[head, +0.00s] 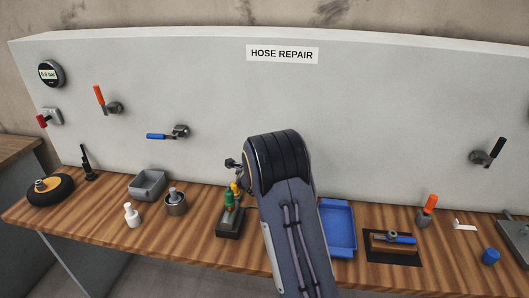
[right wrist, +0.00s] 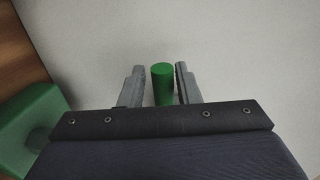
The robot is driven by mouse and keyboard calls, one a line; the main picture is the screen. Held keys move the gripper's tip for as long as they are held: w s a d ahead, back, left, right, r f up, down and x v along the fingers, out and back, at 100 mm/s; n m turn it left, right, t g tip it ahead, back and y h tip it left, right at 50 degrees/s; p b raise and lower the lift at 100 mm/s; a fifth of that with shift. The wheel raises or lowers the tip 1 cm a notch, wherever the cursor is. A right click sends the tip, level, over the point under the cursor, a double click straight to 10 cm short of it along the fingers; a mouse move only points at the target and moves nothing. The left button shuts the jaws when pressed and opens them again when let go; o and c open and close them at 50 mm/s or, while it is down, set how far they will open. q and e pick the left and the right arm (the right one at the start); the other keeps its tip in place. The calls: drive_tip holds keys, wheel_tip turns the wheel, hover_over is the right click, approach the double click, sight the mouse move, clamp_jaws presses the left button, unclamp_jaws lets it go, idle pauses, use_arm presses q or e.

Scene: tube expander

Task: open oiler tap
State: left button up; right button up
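A green cylinder (right wrist: 162,85) stands between the two fingers of my right gripper (right wrist: 160,78) in the right wrist view. The fingers are open, with a narrow gap on each side of it. A larger green block (right wrist: 32,128) is at the left of that view. In the head view, a small unit with green and yellow parts (head: 229,200) on a dark base (head: 230,224) stands on the bench just left of my arm. My arm hides the right gripper's fingers there. Whether the green cylinder belongs to this unit, I cannot tell. My left gripper is out of view.
The wooden bench (head: 105,232) holds a grey bin (head: 148,183), a white bottle (head: 132,215), a metal pot (head: 176,204) and a blue tray (head: 341,225). The wall panel (head: 210,90) carries an orange lever (head: 98,95) and a blue lever (head: 157,136).

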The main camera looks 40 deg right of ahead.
drive_tip(key=shift+o, duration=0.7)
drive_tip(key=b+v, duration=0.1)
drive_tip(key=v, duration=0.6)
drive_tip(key=shift+s+a+r, duration=0.15)
drive_tip(key=shift+s+a, duration=0.1)
drive_tip(key=shift+s, duration=0.05)
